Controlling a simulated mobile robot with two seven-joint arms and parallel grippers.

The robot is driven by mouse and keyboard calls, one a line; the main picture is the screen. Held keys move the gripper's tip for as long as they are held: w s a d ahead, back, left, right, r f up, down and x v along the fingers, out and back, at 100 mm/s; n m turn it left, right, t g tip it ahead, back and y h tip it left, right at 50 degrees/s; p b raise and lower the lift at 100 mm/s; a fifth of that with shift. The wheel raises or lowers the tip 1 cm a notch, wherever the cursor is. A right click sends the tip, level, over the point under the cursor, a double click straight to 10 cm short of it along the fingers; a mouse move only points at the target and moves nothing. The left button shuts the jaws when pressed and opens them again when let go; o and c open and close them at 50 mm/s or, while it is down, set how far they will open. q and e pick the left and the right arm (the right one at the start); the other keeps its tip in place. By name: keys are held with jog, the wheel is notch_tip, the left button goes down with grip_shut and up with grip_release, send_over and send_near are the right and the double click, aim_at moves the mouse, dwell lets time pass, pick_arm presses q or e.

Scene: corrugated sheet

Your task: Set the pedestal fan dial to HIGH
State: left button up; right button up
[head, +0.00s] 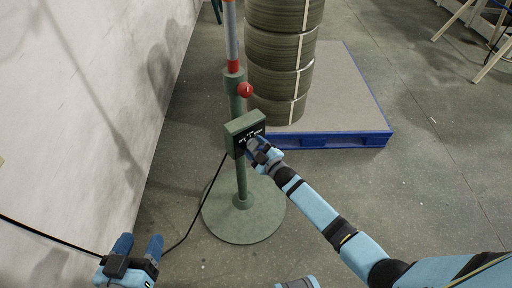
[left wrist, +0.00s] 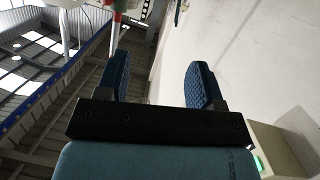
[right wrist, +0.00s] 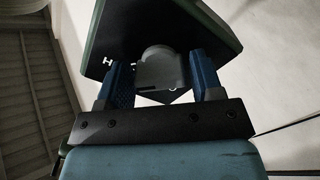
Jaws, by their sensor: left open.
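The green pedestal fan's control box (head: 244,133) sits on its post, with white lettering on its dark face. My right gripper (head: 257,149) is at this face. In the right wrist view, its two fingers (right wrist: 160,82) stand open on either side of the grey dial (right wrist: 161,70); whether they touch it I cannot tell. The control box (right wrist: 205,25) fills the top there, with an "H" partly showing. The dial's setting cannot be read. My left gripper (head: 137,250) is open and empty at the lower left; its fingers (left wrist: 160,85) show apart in the left wrist view.
The fan's round base (head: 243,222) stands on the floor, with a red knob (head: 245,90) higher on the post. A black cable runs left. Behind are strapped green coils (head: 280,50) on a blue-edged pallet (head: 335,141). A white wall (head: 80,110) bounds the left.

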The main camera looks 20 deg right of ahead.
jog(key=shift+o, duration=0.9)
jog(key=p+v, duration=0.1)
jog(key=v, duration=0.2)
jog(key=shift+s+r, duration=0.1)
jog(key=shift+s, duration=0.05)
jog(key=p, duration=0.2)
send_near(257, 148)
jog(key=v, duration=0.3)
pick_arm(q)
jog(key=f+g, duration=0.1)
jog(key=s+a+f+y, duration=0.1)
jog(key=f, duration=0.1)
jog(key=s+a+f+g, duration=0.1)
jog(key=shift+a+f+g+y, duration=0.25)
jog(key=shift+f+g+y, duration=0.05)
jog(key=shift+y, duration=0.1)
pick_arm(e)
jog(key=shift+s, duration=0.2)
